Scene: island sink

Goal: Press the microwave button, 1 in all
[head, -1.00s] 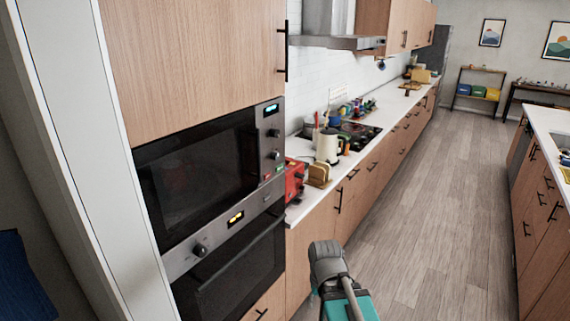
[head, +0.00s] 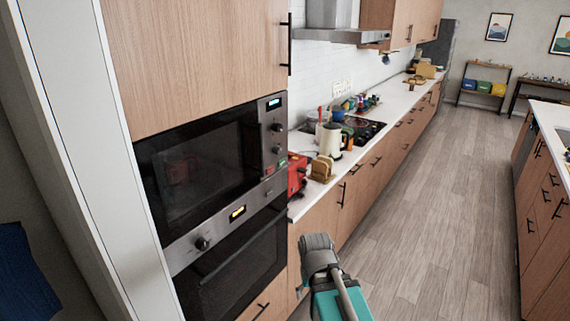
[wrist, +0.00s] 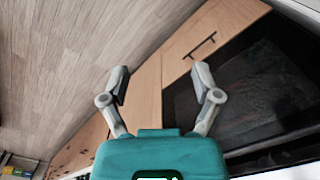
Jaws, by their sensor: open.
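The built-in microwave (head: 200,165) has a dark glass door and a steel control strip on its right side in the head view. The strip carries a lit display (head: 275,103), two dark knobs, and a small red button (head: 270,170) and green button (head: 283,162) low down. My arm's grey and teal end shows low in the head view, right of and below the microwave, apart from it; its fingers cannot be made out there. In the wrist view my gripper (wrist: 160,82) has its two grey fingers spread with nothing between them. The microwave buttons are not visible there.
An oven (head: 235,265) with a lit panel sits under the microwave. A red toaster (head: 297,174), toast holder and kettle (head: 329,139) stand on the counter to the right. An island (head: 550,180) is at far right. The wooden floor between is clear.

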